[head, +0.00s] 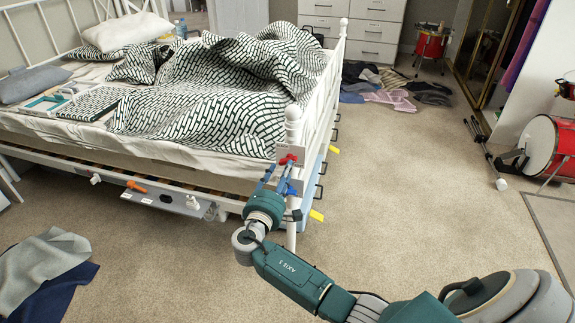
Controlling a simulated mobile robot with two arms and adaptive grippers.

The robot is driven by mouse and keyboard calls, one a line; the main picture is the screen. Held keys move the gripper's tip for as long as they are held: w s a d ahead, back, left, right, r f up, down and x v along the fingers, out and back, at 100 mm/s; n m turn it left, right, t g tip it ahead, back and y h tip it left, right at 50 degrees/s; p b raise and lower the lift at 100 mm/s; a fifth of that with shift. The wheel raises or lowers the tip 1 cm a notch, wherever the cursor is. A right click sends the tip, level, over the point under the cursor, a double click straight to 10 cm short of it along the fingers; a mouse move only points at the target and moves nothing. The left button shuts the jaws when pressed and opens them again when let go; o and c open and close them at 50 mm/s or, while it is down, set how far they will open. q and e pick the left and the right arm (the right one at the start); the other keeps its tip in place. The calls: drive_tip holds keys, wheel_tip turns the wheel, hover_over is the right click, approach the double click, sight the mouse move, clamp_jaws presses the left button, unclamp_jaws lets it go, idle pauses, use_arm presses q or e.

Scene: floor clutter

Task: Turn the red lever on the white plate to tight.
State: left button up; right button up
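My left gripper is not in view.
The bed (150,150) with a patterned blanket (215,100) fills the left. Clothes (45,270) lie at the lower left, more (390,85) at the back. A red drum (540,145) stands right. The middle carpet is clear.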

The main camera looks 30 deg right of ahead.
drive_tip(key=shift+b+x, duration=0.55)
drive_tip(key=shift+x, duration=2.7)
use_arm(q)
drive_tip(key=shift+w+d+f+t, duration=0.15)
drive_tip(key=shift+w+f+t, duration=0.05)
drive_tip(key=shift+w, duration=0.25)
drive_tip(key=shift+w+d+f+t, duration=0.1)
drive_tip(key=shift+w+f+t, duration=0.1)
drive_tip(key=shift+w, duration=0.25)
use_arm(e)
drive_tip(key=shift+f, duration=0.1)
drive_tip(key=shift+a, duration=0.1)
drive_tip(key=shift+c, duration=0.2)
clamp_jaws()
